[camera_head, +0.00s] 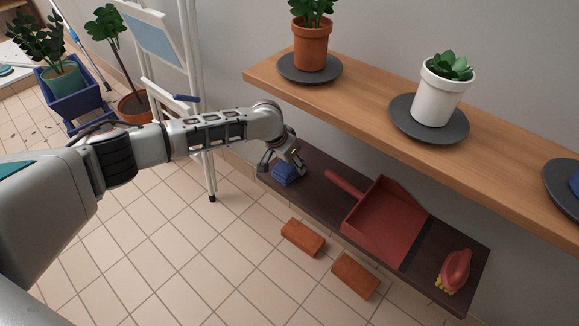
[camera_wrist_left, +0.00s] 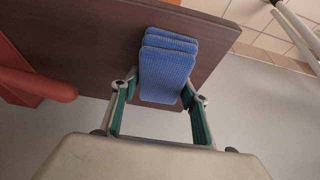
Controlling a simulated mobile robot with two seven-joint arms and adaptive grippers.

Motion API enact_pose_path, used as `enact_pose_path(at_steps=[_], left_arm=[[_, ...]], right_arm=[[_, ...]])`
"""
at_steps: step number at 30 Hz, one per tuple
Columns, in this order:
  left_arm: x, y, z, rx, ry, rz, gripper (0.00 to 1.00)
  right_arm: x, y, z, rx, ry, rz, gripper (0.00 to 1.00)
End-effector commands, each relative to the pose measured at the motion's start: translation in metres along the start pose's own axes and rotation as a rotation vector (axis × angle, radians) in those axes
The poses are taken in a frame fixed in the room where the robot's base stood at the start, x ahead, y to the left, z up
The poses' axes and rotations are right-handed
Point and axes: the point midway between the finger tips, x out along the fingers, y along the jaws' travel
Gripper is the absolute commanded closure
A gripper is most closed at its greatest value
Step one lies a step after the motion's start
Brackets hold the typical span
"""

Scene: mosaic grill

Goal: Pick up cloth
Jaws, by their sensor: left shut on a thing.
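The blue cloth (camera_head: 285,174) is a small folded stack at the left end of the dark lower shelf (camera_head: 325,196). My left gripper (camera_head: 283,164) reaches down onto it from above and is shut on it. In the left wrist view the cloth (camera_wrist_left: 167,68) shows as folded blue layers between the two fingers of my left gripper (camera_wrist_left: 160,98), with the shelf board behind it. I cannot tell whether the cloth still touches the shelf. My right gripper is not in view.
A white folding ladder (camera_head: 195,95) stands left. Two orange bricks (camera_head: 303,238) (camera_head: 355,276) lie on the floor.

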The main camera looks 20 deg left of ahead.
Motion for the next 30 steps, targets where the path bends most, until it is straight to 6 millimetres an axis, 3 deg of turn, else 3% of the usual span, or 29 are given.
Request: enact_pose_path(at_steps=[5, 10, 17, 22, 30], left_arm=[[-0.002, 0.000, 0.000, 0.000, -0.003, -0.001, 0.74], [-0.020, 0.000, -0.009, 0.001, 0.005, -0.002, 0.74], [-0.036, -0.002, 0.023, 0.003, 0.006, -0.004, 0.74], [-0.051, -0.002, 0.057, 0.003, 0.007, -0.004, 0.74], [-0.070, -0.002, 0.111, 0.002, 0.004, -0.003, 0.74]], right_arm=[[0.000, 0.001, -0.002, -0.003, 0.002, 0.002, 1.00], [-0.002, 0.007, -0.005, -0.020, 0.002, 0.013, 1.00], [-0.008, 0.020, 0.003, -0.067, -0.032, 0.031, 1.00], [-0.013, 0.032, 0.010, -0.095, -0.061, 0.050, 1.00], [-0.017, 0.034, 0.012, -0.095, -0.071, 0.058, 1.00]])
